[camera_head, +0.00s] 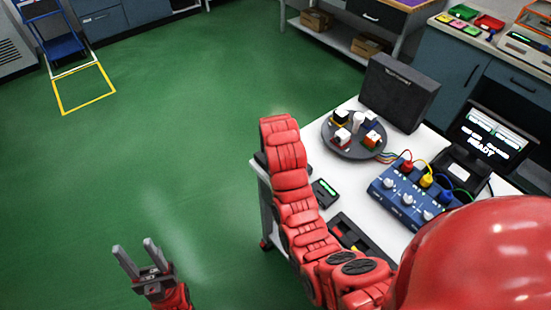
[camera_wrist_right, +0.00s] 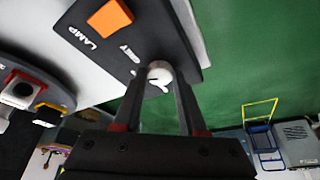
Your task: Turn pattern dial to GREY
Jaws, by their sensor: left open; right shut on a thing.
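In the right wrist view, a round white dial (camera_wrist_right: 160,74) with a dark pointer mark sits on a dark panel (camera_wrist_right: 152,35). The panel bears the word LAMP, an orange square button (camera_wrist_right: 110,17) and a short label beside the dial, too small to read surely. My right gripper (camera_wrist_right: 158,86) is shut on the dial, one finger on each side. In the head view my right forearm hides this gripper and most of the panel. My left gripper (camera_head: 138,258) is open and empty over the green floor at the lower left.
The white table (camera_head: 345,105) carries a round grey tray (camera_head: 348,150) with several small blocks, a blue box (camera_head: 412,196) with knobs and coloured cables, a black box (camera_head: 398,92) and a screen (camera_head: 490,138) reading READY. A small black device (camera_head: 325,192) lies near my right arm.

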